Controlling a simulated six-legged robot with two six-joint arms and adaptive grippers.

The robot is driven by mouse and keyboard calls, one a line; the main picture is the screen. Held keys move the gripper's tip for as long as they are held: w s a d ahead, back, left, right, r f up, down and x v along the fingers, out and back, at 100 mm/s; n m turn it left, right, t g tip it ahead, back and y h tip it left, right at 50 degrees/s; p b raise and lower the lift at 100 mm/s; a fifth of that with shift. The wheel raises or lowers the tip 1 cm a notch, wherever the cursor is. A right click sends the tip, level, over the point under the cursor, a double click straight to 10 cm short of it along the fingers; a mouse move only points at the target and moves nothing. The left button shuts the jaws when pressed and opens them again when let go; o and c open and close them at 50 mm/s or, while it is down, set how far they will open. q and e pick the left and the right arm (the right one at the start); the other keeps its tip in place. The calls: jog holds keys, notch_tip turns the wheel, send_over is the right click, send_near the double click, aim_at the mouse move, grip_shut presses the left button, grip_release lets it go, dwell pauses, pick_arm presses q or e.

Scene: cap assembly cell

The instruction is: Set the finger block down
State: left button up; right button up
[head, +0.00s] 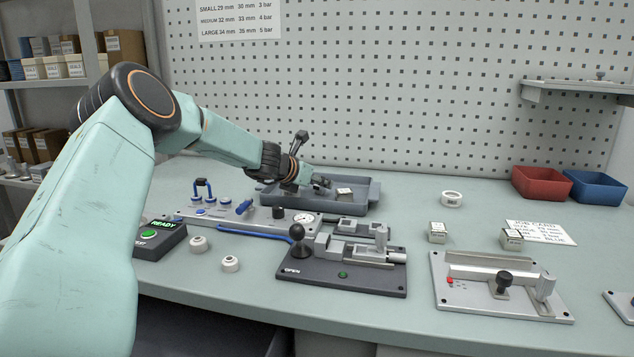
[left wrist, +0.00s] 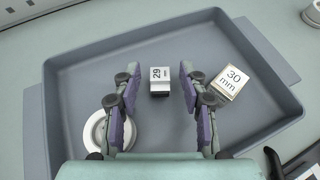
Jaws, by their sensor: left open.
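A small finger block marked 29 (left wrist: 160,87) sits in the grey tray (left wrist: 88,62), silver-white with a dark lower part. My left gripper (left wrist: 160,72) is open, with one purple-padded finger on each side of the block and a visible gap to both. The block looks upright on the tray floor, though its exact height is hard to tell. In the head view my left gripper (head: 320,182) is low over the tray (head: 350,208) at the back of the bench. A block marked 30 mm (left wrist: 231,80) lies right of the fingers. My right gripper is not in view.
A white ring (left wrist: 97,132) lies in the tray, partly behind the left finger. In front stand a gauge panel (head: 262,219) and a dark clamp fixture (head: 330,277). Two blocks (head: 437,233) (head: 511,240) and a silver fixture (head: 490,295) are at right. Red (head: 541,186) and blue (head: 597,189) bins stand behind.

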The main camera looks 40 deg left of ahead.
pick_arm(q)
jog(key=shift+r, duration=0.15)
jog(key=shift+r+p, duration=0.2)
jog(key=shift+p, duration=0.15)
jog(key=p+v, duration=0.3)
jog(key=v, duration=0.2)
jog(key=shift+s+r+p, duration=0.25)
jog(key=shift+p, duration=0.05)
jog(key=p+v, duration=0.3)
jog(key=p, duration=0.1)
jog(key=shift+s+d+r+p, duration=0.2)
jog(key=shift+s+p, duration=0.25)
jog(key=shift+p, duration=0.3)
jog(key=p, duration=0.1)
jog(key=s+p, duration=0.1)
jog(key=p, duration=0.1)
jog(key=shift+s+a+r, duration=0.15)
jog(key=shift+r, duration=0.2)
jog(key=shift+s+r+p, duration=0.1)
jog(key=shift+s+p, duration=0.2)
jog(key=shift+p, duration=0.8)
